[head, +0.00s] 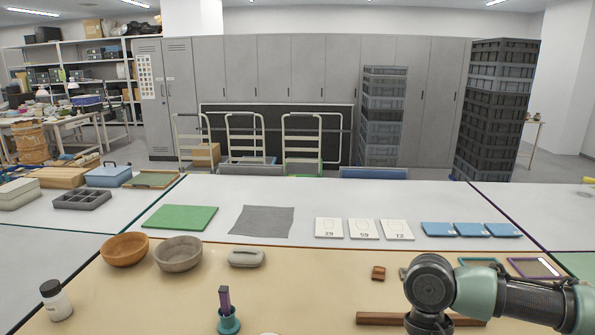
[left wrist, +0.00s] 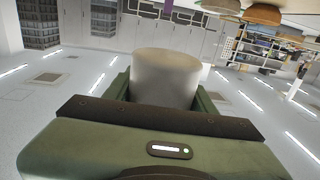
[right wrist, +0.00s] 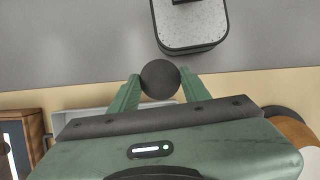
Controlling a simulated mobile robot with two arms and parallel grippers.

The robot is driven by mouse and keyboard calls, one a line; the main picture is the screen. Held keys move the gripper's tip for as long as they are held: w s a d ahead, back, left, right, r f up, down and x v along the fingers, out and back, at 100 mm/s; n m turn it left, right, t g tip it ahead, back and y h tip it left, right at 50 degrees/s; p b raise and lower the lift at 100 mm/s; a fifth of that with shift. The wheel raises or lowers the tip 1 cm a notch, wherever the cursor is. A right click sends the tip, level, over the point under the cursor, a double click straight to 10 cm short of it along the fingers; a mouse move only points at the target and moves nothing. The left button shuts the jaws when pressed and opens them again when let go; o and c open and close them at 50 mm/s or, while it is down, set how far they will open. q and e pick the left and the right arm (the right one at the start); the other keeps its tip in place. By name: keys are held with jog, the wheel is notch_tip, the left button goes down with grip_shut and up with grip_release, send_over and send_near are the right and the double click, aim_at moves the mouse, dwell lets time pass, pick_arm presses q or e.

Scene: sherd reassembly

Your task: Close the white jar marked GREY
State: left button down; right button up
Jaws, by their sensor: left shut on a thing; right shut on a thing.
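In the left wrist view my left gripper (left wrist: 166,88) is shut on a plain white cylinder, apparently a white jar (left wrist: 166,72); no marking shows on the side I see. In the right wrist view my right gripper (right wrist: 160,86) is shut on a round dark lid (right wrist: 160,78). Neither gripper shows in the head view; part of my right arm is at lower right. A second white jar (head: 58,304) with a dark lid on it stands at the table's left front; its label is too small to read. The lid and the held jar are not seen together.
A wooden bowl (head: 125,249), a grey bowl (head: 178,253) and a grey oblong case (head: 246,258) stand on the cream table. A teal holder (head: 228,320) with a purple upright piece stands in front. A brown wooden bar (head: 380,319) lies near my right arm. The middle is fairly clear.

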pick_arm(q)
jog(key=shift+d, duration=0.1)
jog(key=s+d+f+m+g+h, duration=0.2)
jog(key=d+m+g+h, duration=0.2)
jog(key=d+m+h, duration=0.4)
jog(key=d+h, duration=0.3)
jog(key=d, duration=0.2)
jog(key=shift+d+h, duration=0.3)
jog(key=shift+d, duration=0.1)
pick_arm(e)
jog(key=w+a+r+m+y, duration=0.1)
jog(key=w+a+r+m, duration=0.1)
jog(key=a+r, duration=0.6)
jog(key=w+a+r+m+y, duration=0.1)
jog(key=a+r+m, duration=0.3)
jog(key=a+r, duration=0.5)
jog(key=w+a, duration=0.1)
jog(key=a, duration=0.7)
jog(key=shift+w+a+t, duration=0.2)
jog(key=shift+w+t, duration=0.15)
jog(key=shift+t, duration=0.05)
jog(key=shift+f, duration=0.1)
